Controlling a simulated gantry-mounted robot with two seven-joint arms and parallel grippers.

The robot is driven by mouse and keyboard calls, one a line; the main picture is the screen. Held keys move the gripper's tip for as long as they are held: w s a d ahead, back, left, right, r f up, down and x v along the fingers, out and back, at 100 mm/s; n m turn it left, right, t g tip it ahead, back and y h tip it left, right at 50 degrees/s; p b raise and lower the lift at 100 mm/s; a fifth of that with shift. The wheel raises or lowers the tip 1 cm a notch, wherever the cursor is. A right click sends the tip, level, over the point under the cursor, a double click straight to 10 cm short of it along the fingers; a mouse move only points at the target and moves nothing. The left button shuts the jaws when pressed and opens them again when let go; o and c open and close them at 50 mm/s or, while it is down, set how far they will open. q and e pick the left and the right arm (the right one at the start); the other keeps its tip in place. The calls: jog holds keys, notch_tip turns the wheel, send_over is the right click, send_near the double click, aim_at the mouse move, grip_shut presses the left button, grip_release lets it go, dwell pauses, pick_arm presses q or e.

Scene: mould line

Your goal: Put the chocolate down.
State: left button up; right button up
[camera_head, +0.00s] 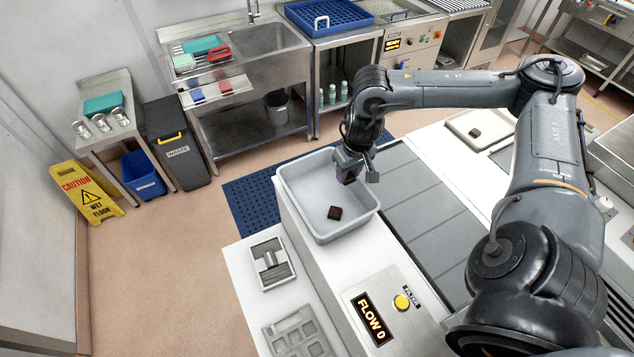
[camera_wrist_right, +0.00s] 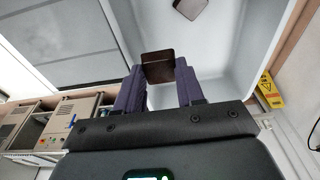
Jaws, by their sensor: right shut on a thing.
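A dark brown chocolate (camera_wrist_right: 158,67) is between the fingers of my right gripper (camera_wrist_right: 160,85) in the right wrist view. The gripper is shut on it. In the head view my right gripper (camera_head: 347,176) is at the far right part of the grey bin (camera_head: 285,190), at about rim height or above; the exact height is hard to tell. The held chocolate is mostly hidden there. Another dark chocolate (camera_head: 334,213) lies on the bin floor; it also shows in the right wrist view (camera_wrist_right: 189,8). My left gripper is not in view.
A white tray (camera_head: 462,126) with one dark chocolate (camera_head: 475,132) lies beyond the grey belt (camera_head: 415,200). A flow panel with a yellow button (camera_head: 401,302) stands near the bin. A metal mould (camera_head: 298,335) lies at the front. The bin floor is mostly clear.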

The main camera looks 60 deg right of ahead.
jog(key=p, duration=0.2)
send_near(317, 189)
jog(key=shift+d+f, duration=0.4)
jog(key=shift+f, duration=0.3)
jog(key=shift+w+f, duration=0.45)
jog(key=shift+w, duration=0.05)
notch_tip(317, 189, down, 3)
jog(key=shift+f, duration=0.5)
jog(key=o, duration=1)
jog(key=shift+o, duration=0.2)
